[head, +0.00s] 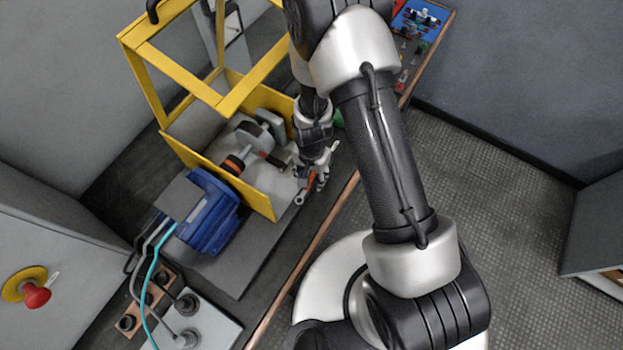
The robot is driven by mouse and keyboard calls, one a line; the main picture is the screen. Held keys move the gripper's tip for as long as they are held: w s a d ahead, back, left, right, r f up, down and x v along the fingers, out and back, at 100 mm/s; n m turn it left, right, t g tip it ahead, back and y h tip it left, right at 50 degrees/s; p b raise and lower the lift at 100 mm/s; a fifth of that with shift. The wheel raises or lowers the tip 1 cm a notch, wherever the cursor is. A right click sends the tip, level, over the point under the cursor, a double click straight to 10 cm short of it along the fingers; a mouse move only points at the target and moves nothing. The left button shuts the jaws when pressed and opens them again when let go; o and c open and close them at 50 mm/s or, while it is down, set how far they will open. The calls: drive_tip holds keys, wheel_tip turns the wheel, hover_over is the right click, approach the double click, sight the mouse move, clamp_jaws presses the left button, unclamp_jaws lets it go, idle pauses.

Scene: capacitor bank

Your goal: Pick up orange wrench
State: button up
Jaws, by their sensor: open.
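The orange wrench (310,184) lies near the right edge of the grey bench plate, beside the yellow guard. Its grey ring end (299,199) shows at the lower left, and its other end is hidden by my gripper. My gripper (313,183) is open and points down at the wrench, with its fingers at or just above the orange handle. I cannot tell whether the fingers touch it.
A yellow frame guard (222,170) stands close to the left of my gripper, with a shaft and grey parts inside. A blue motor (207,212) sits at the lower left. The bench's copper-coloured edge (318,243) runs along the right. Small tools and a blue case (417,18) lie at the far end.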

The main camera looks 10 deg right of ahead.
drive_tip(key=shift+c, duration=0.5)
clamp_jaws()
